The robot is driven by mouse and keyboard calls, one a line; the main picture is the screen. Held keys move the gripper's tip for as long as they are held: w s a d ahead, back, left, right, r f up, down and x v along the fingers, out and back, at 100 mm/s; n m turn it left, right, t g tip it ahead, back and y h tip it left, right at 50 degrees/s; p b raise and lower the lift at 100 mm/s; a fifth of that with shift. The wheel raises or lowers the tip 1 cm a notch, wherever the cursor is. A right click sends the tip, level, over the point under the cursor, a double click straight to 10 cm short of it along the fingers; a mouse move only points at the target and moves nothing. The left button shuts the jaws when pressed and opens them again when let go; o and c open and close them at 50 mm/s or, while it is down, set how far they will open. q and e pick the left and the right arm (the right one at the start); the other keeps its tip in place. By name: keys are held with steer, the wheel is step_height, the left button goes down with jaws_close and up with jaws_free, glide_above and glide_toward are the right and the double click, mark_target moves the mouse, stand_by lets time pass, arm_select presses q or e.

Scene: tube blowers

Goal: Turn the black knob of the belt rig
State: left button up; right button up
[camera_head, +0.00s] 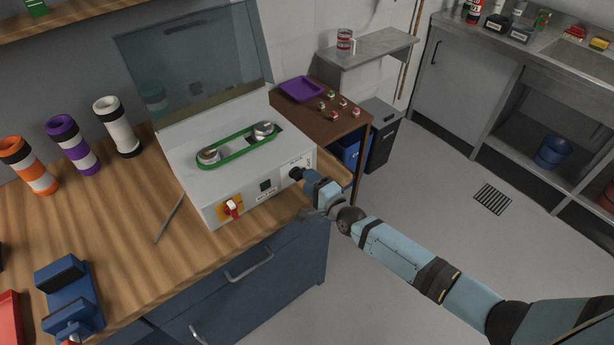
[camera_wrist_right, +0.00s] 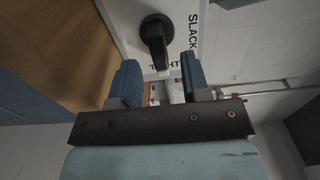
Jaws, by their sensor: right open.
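The belt rig (camera_head: 235,180) is a white box on the wooden worktop, with a green belt (camera_head: 238,147) around two metal pulleys and a raised clear lid. Its black knob (camera_head: 297,173) is on the front panel at the right end. In the right wrist view the knob (camera_wrist_right: 156,38) is beyond the fingertips, with its pointer bar towards the word TIGHT; SLACK is printed to its right. My right gripper (camera_head: 306,178) is in front of the knob. In the right wrist view its fingers (camera_wrist_right: 160,82) are apart with nothing between them. My left gripper is not in view.
A red switch on a yellow plate (camera_head: 230,207) is on the rig's front. A thin metal rod (camera_head: 168,219) lies left of the rig. Several striped tubes (camera_head: 72,144) stand behind. A blue vise-like fixture (camera_head: 70,295) is at front left. The floor (camera_head: 420,215) to the right is mostly clear.

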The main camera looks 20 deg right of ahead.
steer(key=shift+x, duration=1)
jaws_close()
